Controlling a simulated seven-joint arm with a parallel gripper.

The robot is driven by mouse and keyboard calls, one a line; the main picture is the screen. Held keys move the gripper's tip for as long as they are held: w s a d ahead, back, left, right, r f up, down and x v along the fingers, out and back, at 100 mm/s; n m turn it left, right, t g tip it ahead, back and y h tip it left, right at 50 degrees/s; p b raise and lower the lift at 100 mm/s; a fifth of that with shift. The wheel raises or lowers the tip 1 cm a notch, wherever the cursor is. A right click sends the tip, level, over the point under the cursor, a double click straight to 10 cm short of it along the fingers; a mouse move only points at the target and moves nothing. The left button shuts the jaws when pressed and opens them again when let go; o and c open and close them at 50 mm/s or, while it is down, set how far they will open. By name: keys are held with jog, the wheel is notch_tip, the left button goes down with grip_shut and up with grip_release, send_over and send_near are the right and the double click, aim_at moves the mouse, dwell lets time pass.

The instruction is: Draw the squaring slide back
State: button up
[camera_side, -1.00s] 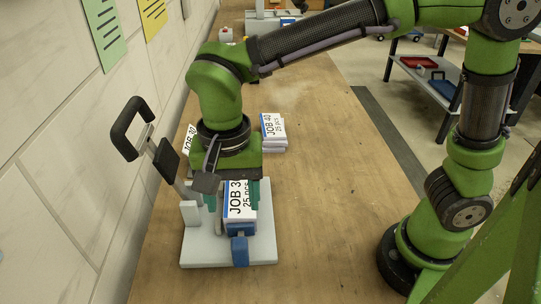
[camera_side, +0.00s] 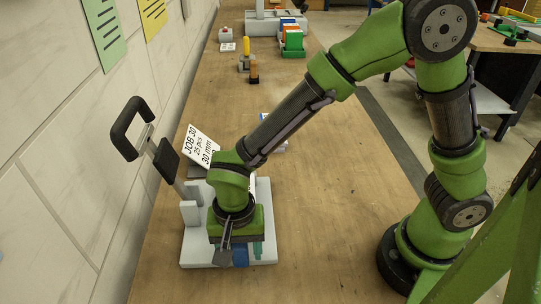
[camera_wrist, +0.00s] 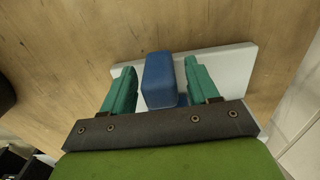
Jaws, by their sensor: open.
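The squaring slide is a blue block (camera_side: 240,257) at the front edge of the grey stapler base (camera_side: 262,215), partly hidden by my gripper in the side view. My gripper (camera_side: 238,252) points down over it. In the wrist view the blue block (camera_wrist: 159,80) stands between the two teal fingers of my gripper (camera_wrist: 160,68). The fingers are open, one on each side, with visible gaps to the block. The booklet stack on the base is almost wholly hidden behind my wrist; only a small pale edge shows.
A tilted JOB 30 card (camera_side: 199,144) stands behind the base. The long black lever handle (camera_side: 126,128) rises at the left, near the wall. Another stack, partly hidden by my arm, lies behind. Coloured racks (camera_side: 292,40) stand far back. The bench right of the base is clear.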

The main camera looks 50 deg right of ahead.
grip_shut()
jog(key=shift+s+a, duration=1.8)
jog(key=shift+c, duration=1.1)
grip_release()
jog(key=shift+o, duration=1.1)
notch_tip(320, 180, up, 17)
